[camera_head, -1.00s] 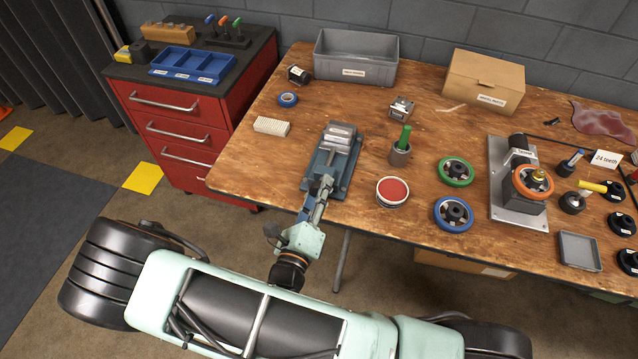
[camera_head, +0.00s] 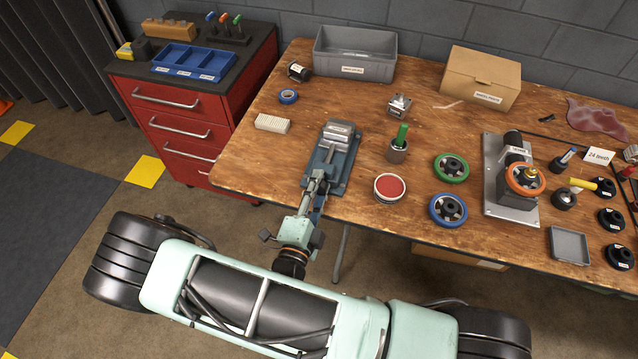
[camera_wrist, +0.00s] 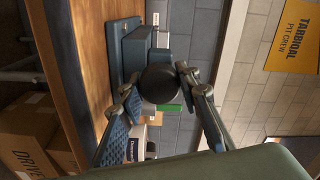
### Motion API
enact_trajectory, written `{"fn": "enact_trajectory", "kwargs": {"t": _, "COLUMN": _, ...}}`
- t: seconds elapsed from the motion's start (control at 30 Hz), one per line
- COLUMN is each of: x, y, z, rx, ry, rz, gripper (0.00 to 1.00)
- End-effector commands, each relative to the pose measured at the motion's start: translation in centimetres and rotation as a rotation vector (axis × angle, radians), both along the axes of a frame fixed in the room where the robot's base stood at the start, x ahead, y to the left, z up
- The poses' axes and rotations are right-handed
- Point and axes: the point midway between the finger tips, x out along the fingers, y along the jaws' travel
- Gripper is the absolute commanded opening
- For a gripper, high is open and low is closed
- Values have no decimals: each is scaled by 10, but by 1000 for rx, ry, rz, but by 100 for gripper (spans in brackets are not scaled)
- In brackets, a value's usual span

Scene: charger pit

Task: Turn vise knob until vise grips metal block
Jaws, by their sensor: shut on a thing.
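The blue-grey vise (camera_head: 346,170) stands at the front left of the wooden table. A pale grey metal block (camera_head: 339,131) sits at its far end, among the jaws; I cannot tell whether they touch it. The vise (camera_wrist: 128,45) also shows in the wrist view, turned sideways. The round black vise knob (camera_wrist: 160,84) faces the wrist camera. My gripper (camera_head: 317,182) reaches to the vise's near end, where it hides the knob in the head view. In the wrist view my gripper (camera_wrist: 157,88) has one finger on each side of the knob and is shut on it.
A red tin (camera_head: 389,187) and a grey holder with a green handle (camera_head: 397,150) stand right of the vise. A whitish block (camera_head: 272,123) lies to its left. A grey bin (camera_head: 355,72) stands behind. The table's front edge runs under my arm.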

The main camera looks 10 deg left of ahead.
Motion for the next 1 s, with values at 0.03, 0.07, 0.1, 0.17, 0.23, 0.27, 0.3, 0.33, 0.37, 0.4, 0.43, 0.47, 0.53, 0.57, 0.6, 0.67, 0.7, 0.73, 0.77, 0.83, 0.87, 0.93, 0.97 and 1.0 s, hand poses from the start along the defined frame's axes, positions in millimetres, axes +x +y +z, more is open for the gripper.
{"fn": "enact_trajectory", "kwargs": {"t": 0.03, "x": 0, "y": 0, "z": 1, "rx": -37, "ry": 3, "rz": -1, "gripper": 6}}
{"fn": "enact_trajectory", "kwargs": {"t": 0.07, "x": 0, "y": 0, "z": 1, "rx": -60, "ry": 4, "rz": -1, "gripper": 6}}
{"fn": "enact_trajectory", "kwargs": {"t": 0.1, "x": 0, "y": 0, "z": 1, "rx": -88, "ry": 7, "rz": -1, "gripper": 6}}
{"fn": "enact_trajectory", "kwargs": {"t": 0.17, "x": 0, "y": 0, "z": 1, "rx": -127, "ry": 10, "rz": -1, "gripper": 6}}
{"fn": "enact_trajectory", "kwargs": {"t": 0.23, "x": 0, "y": 0, "z": 1, "rx": -168, "ry": 13, "rz": -1, "gripper": 6}}
{"fn": "enact_trajectory", "kwargs": {"t": 0.27, "x": 0, "y": 0, "z": 1, "rx": -182, "ry": 14, "rz": -1, "gripper": 6}}
{"fn": "enact_trajectory", "kwargs": {"t": 0.3, "x": 0, "y": 0, "z": 1, "rx": -202, "ry": 16, "rz": -1, "gripper": 6}}
{"fn": "enact_trajectory", "kwargs": {"t": 0.33, "x": 0, "y": 0, "z": 1, "rx": -214, "ry": 16, "rz": -1, "gripper": 6}}
{"fn": "enact_trajectory", "kwargs": {"t": 0.37, "x": 0, "y": 0, "z": 1, "rx": -226, "ry": 17, "rz": -1, "gripper": 6}}
{"fn": "enact_trajectory", "kwargs": {"t": 0.4, "x": 0, "y": 0, "z": 1, "rx": -240, "ry": 18, "rz": -1, "gripper": 6}}
{"fn": "enact_trajectory", "kwargs": {"t": 0.43, "x": 0, "y": 0, "z": 1, "rx": -249, "ry": 19, "rz": -1, "gripper": 6}}
{"fn": "enact_trajectory", "kwargs": {"t": 0.47, "x": 0, "y": 0, "z": 1, "rx": -258, "ry": 20, "rz": -1, "gripper": 6}}
{"fn": "enact_trajectory", "kwargs": {"t": 0.53, "x": 0, "y": 0, "z": 1, "rx": -273, "ry": 21, "rz": -1, "gripper": 6}}
{"fn": "enact_trajectory", "kwargs": {"t": 0.57, "x": 0, "y": 0, "z": 1, "rx": -278, "ry": 21, "rz": -1, "gripper": 6}}
{"fn": "enact_trajectory", "kwargs": {"t": 0.6, "x": 0, "y": 0, "z": 1, "rx": -284, "ry": 22, "rz": -1, "gripper": 6}}
{"fn": "enact_trajectory", "kwargs": {"t": 0.67, "x": 0, "y": 0, "z": 1, "rx": -291, "ry": 22, "rz": -1, "gripper": 6}}
{"fn": "enact_trajectory", "kwargs": {"t": 0.7, "x": 0, "y": 0, "z": 1, "rx": -293, "ry": 22, "rz": -1, "gripper": 6}}
{"fn": "enact_trajectory", "kwargs": {"t": 0.73, "x": 0, "y": 0, "z": 1, "rx": -294, "ry": 22, "rz": -1, "gripper": 6}}
{"fn": "enact_trajectory", "kwargs": {"t": 0.77, "x": 0, "y": 0, "z": 1, "rx": -295, "ry": 22, "rz": -1, "gripper": 6}}
{"fn": "enact_trajectory", "kwargs": {"t": 0.83, "x": 0, "y": 0, "z": 1, "rx": -296, "ry": 22, "rz": -1, "gripper": 6}}
{"fn": "enact_trajectory", "kwargs": {"t": 0.87, "x": 1, "y": 0, "z": 1, "rx": -296, "ry": 22, "rz": -1, "gripper": 6}}
{"fn": "enact_trajectory", "kwargs": {"t": 0.93, "x": 1, "y": 0, "z": 1, "rx": -295, "ry": 22, "rz": -1, "gripper": 6}}
{"fn": "enact_trajectory", "kwargs": {"t": 0.97, "x": 1, "y": 0, "z": 1, "rx": -295, "ry": 22, "rz": -1, "gripper": 6}}
{"fn": "enact_trajectory", "kwargs": {"t": 1.0, "x": 1, "y": 0, "z": 1, "rx": -295, "ry": 22, "rz": -1, "gripper": 6}}
